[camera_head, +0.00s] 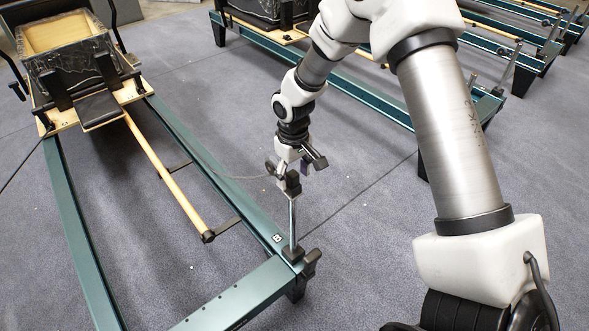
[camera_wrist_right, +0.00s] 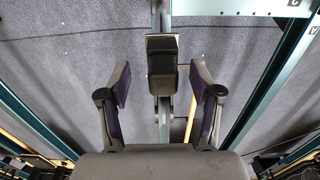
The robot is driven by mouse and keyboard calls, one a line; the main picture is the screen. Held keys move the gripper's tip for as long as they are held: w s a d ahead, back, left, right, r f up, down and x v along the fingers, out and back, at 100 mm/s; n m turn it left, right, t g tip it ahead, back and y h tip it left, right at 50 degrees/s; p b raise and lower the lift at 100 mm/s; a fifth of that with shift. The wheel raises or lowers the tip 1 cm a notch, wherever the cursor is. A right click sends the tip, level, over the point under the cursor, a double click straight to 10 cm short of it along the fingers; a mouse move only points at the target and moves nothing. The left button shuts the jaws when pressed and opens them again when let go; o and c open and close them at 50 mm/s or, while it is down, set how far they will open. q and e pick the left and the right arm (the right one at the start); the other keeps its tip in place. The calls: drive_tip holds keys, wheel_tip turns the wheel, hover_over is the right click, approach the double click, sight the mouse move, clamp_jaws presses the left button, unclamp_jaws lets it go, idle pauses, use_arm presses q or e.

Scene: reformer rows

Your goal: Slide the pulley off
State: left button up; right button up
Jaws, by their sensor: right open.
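The pulley, a dark block (camera_head: 293,184), sits at the top of a slim steel post (camera_head: 293,222) on the near corner of the teal reformer frame. In the right wrist view the dark block (camera_wrist_right: 162,65) shows between and slightly beyond my fingertips, with a gap on both sides. My right gripper (camera_head: 294,165) is at the top of the post, right by the pulley. In the wrist view its two fingers (camera_wrist_right: 161,80) are spread and hold nothing. In the head view the gripper and block overlap, so contact is hard to judge. My left gripper is out of view.
The reformer's teal rails (camera_head: 210,160) run back to a carriage with a box (camera_head: 75,65). A wooden bar (camera_head: 165,175) lies between them. A dark knob (camera_head: 311,258) sits beside the post's foot. Other reformers (camera_head: 505,40) stand behind; grey floor (camera_head: 370,260) is clear to the right.

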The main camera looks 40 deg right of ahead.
drive_tip(key=shift+s+a+f, duration=0.1)
drive_tip(key=shift+a+f, duration=0.05)
drive_tip(key=shift+f, duration=0.25)
drive_tip(key=shift+s+a+f, duration=0.1)
drive_tip(key=shift+f, duration=0.3)
drive_tip(key=shift+d+f, duration=0.15)
drive_tip(key=shift+f, duration=0.05)
clamp_jaws()
drive_tip(key=shift+r+p, duration=2.7)
drive_tip(key=shift+r, duration=0.2)
drive_tip(key=shift+f, duration=0.1)
